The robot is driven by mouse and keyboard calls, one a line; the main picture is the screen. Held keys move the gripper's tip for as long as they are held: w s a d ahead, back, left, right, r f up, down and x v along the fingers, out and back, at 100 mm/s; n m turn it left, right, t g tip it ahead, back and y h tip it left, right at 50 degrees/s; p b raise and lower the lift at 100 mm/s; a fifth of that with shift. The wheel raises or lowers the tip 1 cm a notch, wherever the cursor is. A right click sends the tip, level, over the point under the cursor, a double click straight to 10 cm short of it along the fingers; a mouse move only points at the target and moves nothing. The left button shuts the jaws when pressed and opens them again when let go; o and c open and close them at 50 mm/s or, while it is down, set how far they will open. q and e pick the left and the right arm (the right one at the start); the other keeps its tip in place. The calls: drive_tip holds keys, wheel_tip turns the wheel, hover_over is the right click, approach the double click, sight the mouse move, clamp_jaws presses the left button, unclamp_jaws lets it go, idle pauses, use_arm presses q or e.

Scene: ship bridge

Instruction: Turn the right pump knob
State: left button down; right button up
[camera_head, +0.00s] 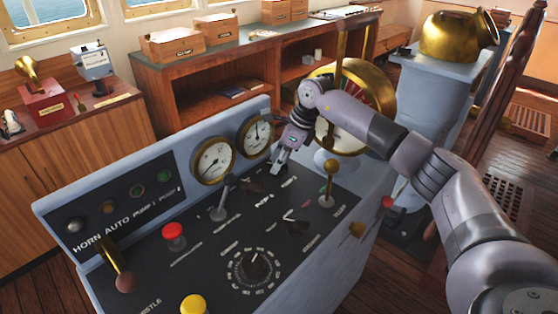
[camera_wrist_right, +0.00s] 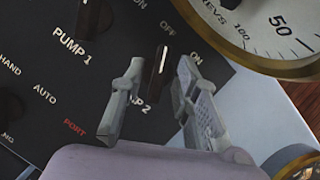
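The right pump knob, a dark knob with a light pointer line, shows in the right wrist view (camera_wrist_right: 158,65) beside a partly covered label ending in 2, with ON and OFF marks. My right gripper (camera_wrist_right: 159,68) is open, one finger on either side of that knob in the picture; contact cannot be told. In the head view my right gripper (camera_head: 279,162) points down at the console's back right, near the gauges, and hides that knob. The left pump knob, by PUMP 1 (camera_wrist_right: 95,18), is at the top left of the wrist view. My left gripper is not in view.
Two round gauges (camera_head: 213,160) stand on the raised back panel close to my right gripper. A brass-knobbed lever (camera_head: 328,182) rises to its right and a grey lever (camera_head: 222,197) to its left. The console (camera_head: 330,240) also carries a red button (camera_head: 174,232) and a dial (camera_head: 254,264).

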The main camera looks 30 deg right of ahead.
wheel_tip(320, 180, up, 10)
idle(0.7)
idle(0.4)
